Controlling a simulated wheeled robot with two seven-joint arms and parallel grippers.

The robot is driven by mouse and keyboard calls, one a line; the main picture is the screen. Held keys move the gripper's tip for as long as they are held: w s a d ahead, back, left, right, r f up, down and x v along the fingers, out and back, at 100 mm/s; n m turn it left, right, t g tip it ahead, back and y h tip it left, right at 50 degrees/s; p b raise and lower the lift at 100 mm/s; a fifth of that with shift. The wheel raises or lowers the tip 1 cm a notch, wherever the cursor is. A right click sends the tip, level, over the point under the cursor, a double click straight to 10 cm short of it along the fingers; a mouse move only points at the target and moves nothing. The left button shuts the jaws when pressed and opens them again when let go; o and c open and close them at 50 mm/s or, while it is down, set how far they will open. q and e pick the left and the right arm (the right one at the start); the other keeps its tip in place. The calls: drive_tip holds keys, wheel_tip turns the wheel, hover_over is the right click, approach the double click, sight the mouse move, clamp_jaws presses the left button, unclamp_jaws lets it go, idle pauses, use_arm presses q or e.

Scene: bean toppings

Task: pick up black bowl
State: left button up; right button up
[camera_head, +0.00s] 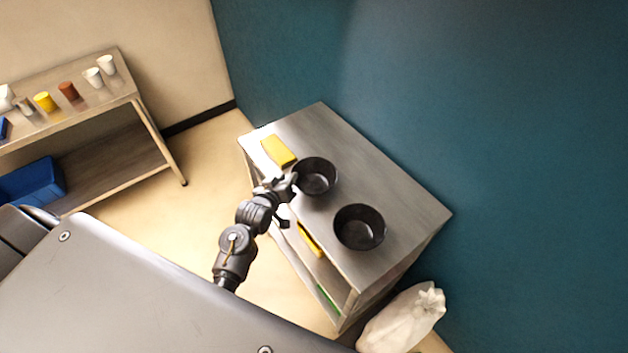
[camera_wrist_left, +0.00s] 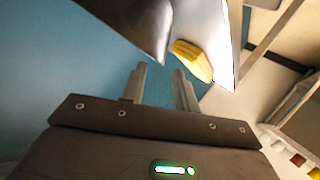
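Two black bowls stand upright on a grey metal table. One black bowl (camera_head: 318,179) is near the yellow block, and the other black bowl (camera_head: 360,229) is closer to the table's lower right side. My left gripper (camera_head: 289,199) is at the table's left edge, just beside the first bowl. In the left wrist view the left gripper (camera_wrist_left: 159,70) is open, with nothing between its fingers. A dark bowl (camera_wrist_left: 138,22) shows just beyond the fingertips, cut off by the top edge. I cannot tell whether a finger touches it. My right gripper is not in view.
A yellow block (camera_head: 278,150) lies on the table (camera_head: 385,185) behind the first bowl; it also shows in the left wrist view (camera_wrist_left: 193,60). A teal wall borders the table. A white sack (camera_head: 402,318) stands on the floor. A shelf (camera_head: 125,88) with several cups is at left.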

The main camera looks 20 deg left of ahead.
use_arm(q)
drive_tip(key=shift+p+x, duration=0.4)
drive_tip(key=shift+x, duration=1.55)
drive_tip(key=shift+s, duration=0.1)
clamp_jaws()
